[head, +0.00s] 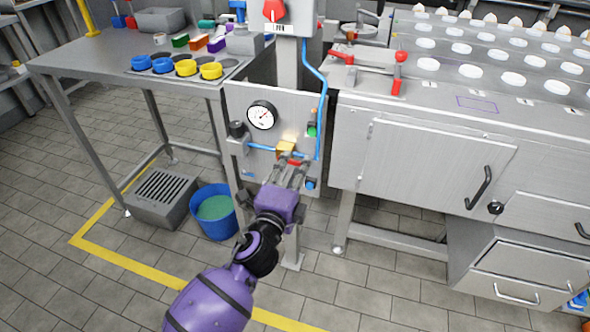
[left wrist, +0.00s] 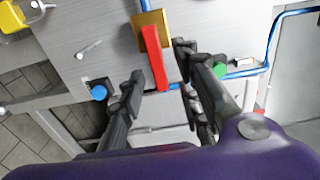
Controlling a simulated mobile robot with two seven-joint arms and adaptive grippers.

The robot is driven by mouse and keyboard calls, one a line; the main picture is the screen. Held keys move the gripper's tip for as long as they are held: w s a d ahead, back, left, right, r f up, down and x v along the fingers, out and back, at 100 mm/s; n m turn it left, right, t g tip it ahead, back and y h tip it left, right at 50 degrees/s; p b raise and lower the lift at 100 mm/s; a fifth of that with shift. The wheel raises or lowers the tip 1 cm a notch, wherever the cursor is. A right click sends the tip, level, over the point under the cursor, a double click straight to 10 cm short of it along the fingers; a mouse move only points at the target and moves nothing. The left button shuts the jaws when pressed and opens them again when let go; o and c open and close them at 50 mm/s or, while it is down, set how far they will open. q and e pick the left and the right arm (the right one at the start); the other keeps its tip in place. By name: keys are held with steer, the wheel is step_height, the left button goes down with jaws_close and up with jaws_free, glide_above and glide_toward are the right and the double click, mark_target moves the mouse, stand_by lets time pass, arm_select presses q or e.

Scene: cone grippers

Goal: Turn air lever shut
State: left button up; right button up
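The air lever is a red bar (left wrist: 157,62) on a brass-coloured valve body (left wrist: 152,30), mounted on a grey panel. In the head view the valve body (head: 286,146) sits low on the panel, below and right of the gauge, with part of the lever hidden by my gripper. My left gripper (head: 288,168) is at the lever, its fingers pointing toward the panel. In the left wrist view the fingers are spread, with the red bar between or just beyond their tips. I cannot tell whether either finger touches it. My right gripper is in neither view.
The panel (head: 236,100) carries a round gauge (head: 262,115), a blue pipe (head: 322,100), and a green button (head: 312,130). A blue bucket (head: 213,212) stands on the floor at left. A steel cabinet (head: 430,165) is close on the right, a table (head: 90,65) on the left.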

arm_select(q)
steer(key=shift+c, duration=0.7)
jaws_close()
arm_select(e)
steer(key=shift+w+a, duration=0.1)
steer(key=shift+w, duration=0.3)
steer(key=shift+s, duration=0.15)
